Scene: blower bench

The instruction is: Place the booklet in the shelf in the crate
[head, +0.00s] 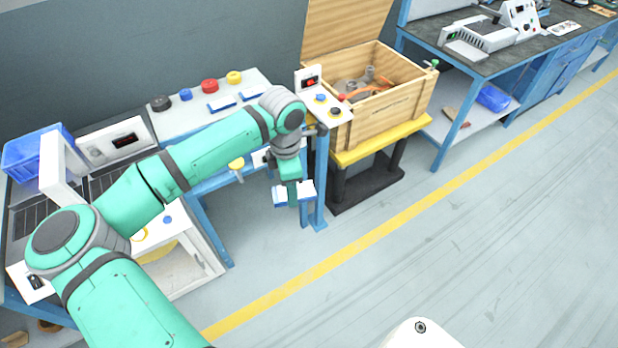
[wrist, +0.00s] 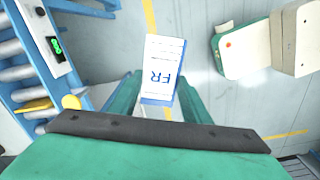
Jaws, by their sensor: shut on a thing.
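My gripper (head: 292,192) is shut on a booklet (head: 306,189) and holds it in the air in front of the blue bench. The crate is not clearly seen in the wrist view.
The crate rests on a yellow-topped stand (head: 382,142). A blue post and a panel with buttons (head: 326,103) stand between my gripper and the crate. More small booklets (head: 222,106) lie on the bench top. A white open cabinet (head: 203,257) is below. Floor at right is clear.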

